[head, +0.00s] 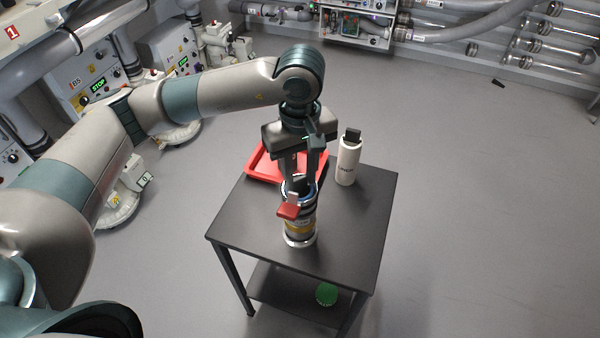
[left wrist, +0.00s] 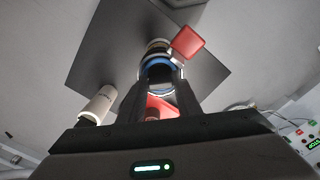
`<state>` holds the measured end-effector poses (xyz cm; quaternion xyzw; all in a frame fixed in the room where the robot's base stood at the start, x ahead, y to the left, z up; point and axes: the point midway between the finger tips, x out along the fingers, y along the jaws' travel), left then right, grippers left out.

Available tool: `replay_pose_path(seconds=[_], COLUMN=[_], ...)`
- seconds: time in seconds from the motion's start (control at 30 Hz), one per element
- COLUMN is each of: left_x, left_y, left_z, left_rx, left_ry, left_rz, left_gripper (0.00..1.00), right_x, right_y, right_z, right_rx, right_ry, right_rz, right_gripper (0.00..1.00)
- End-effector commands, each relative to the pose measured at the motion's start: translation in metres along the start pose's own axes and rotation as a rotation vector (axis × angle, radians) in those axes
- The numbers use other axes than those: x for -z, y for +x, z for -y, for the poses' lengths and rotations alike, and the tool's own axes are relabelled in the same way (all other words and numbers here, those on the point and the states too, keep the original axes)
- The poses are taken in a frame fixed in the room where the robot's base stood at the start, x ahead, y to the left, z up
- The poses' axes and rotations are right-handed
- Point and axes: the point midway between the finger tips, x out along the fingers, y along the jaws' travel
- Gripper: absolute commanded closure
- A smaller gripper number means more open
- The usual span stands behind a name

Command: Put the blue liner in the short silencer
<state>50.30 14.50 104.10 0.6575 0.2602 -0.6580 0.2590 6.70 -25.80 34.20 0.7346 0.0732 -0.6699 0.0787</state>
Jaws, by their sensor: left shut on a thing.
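A short upright cylinder, the short silencer (head: 301,225), stands on the black table with a yellow band and a pale metal base ring. A red tab (head: 288,211) sticks out at its upper left side; it also shows in the left wrist view (left wrist: 188,42). The blue liner (left wrist: 158,64) shows as a blue ring at the silencer's top, between my fingers. My left gripper (head: 301,183) points straight down over the silencer and is shut on the liner. How deep the liner sits inside is hidden by the fingers. My right gripper is not in view.
A red tray (head: 262,168) lies behind the gripper on the black table (head: 350,225). A white bottle with a dark cap (head: 348,162) stands right of it. A green round thing (head: 327,294) is on the lower shelf. The table's right and front parts are clear.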

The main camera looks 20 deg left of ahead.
Motion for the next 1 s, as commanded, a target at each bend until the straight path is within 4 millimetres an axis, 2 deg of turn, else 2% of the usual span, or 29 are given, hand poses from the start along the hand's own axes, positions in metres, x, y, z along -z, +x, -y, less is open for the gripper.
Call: replay_pose_path(seconds=[0.1, 0.13, 0.2, 0.67, 0.73, 0.87, 1.0], left_x=[0.000, 0.000, 0.000, 0.000, 0.000, 0.001, 0.001], left_y=[0.003, 0.002, 0.002, -0.002, -0.004, -0.017, -0.039], left_z=[0.000, 0.000, 0.000, 0.000, -0.001, -0.001, -0.002], left_rx=[-0.001, 0.000, 0.000, 0.000, -0.003, -0.003, -0.005], left_ry=[0.000, 0.000, 0.000, 0.000, 0.000, 0.001, 0.001], left_rz=[0.000, 0.000, 0.000, 0.000, -0.001, -0.003, -0.004], left_gripper=[1.00, 0.65, 0.51, 0.51, 0.51, 0.51, 0.51], right_x=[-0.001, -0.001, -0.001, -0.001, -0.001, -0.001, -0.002], right_y=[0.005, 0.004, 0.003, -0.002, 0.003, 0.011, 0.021], right_z=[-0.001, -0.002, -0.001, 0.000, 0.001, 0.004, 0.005], right_rx=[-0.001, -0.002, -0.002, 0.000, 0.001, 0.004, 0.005], right_ry=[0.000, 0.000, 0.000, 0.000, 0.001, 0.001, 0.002], right_rz=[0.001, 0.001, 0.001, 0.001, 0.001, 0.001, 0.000], right_gripper=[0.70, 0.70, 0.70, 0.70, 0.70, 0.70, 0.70])
